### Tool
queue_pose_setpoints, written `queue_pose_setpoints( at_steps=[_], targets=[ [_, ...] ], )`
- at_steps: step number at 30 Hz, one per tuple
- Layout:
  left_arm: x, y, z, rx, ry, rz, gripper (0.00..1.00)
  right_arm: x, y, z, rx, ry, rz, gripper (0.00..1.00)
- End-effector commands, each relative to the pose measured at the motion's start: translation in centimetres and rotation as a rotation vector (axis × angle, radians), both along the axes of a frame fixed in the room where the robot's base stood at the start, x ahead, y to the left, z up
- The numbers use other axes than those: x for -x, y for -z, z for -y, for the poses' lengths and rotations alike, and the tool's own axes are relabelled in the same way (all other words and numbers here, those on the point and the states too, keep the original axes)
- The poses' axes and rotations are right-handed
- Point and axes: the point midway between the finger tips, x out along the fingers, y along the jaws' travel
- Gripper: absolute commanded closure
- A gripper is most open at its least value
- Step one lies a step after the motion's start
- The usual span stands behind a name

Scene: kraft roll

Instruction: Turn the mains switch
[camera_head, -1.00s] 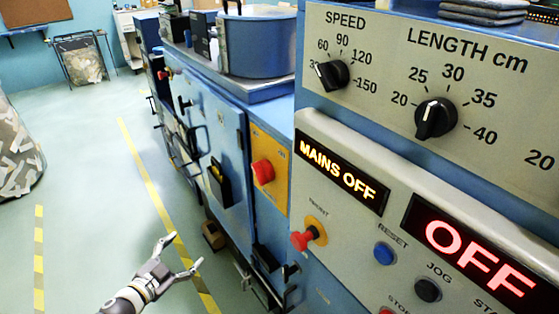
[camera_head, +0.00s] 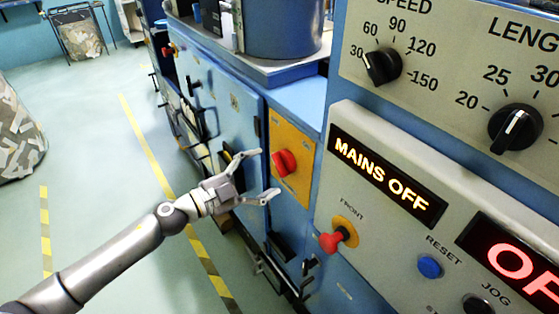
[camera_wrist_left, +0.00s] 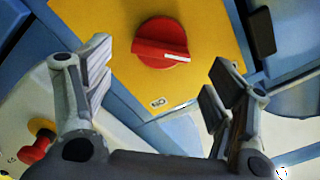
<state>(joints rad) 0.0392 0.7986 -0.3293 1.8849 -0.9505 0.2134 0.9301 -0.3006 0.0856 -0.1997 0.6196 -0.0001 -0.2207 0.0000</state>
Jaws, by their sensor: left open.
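The mains switch (camera_head: 284,163) is a red rotary knob on a yellow plate (camera_head: 303,142) on the blue machine's side. In the left wrist view the red knob (camera_wrist_left: 161,42) shows ahead, between my open fingers and beyond their tips, with a white mark pointing right. My left gripper (camera_head: 266,175) is open and empty, just left of the knob and apart from it. A lit display (camera_head: 385,177) reads "MAINS OFF". My right gripper is not in view.
A red emergency button (camera_head: 338,238) on a yellow collar, a blue reset button (camera_head: 429,267) and dials for speed (camera_head: 382,66) and length (camera_head: 515,128) are on the panel at right. Door handles jut from the blue cabinets.

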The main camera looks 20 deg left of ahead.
Motion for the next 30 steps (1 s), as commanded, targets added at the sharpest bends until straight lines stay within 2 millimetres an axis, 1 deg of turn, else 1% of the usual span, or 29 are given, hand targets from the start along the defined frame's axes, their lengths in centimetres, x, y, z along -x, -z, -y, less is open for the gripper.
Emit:
queue_pose_setpoints(
  at_steps=[1,3,10,15,23,26,30],
  targets=[
    [-0.7,-0.4,0.5,0.002,-0.001,0.003,0.21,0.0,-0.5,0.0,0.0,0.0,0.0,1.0],
    [-1.5,-0.4,1.1,0.004,-0.001,0.002,0.21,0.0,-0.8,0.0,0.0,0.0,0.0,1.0],
    [-3.6,-0.1,2.8,0.002,-0.001,0.0,0.21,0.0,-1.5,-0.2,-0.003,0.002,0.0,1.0],
    [-4.2,0.0,3.3,0.001,0.0,-0.001,0.21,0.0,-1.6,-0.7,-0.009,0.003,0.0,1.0],
    [-4.3,0.1,3.4,0.001,0.0,-0.001,0.21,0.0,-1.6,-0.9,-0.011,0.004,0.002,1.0],
    [-4.3,0.1,3.4,0.001,0.0,-0.001,0.33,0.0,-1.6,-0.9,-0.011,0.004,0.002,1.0],
    [-4.3,0.0,3.3,0.0,0.0,0.0,0.51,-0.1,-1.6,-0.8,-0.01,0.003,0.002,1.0]
  ],
)
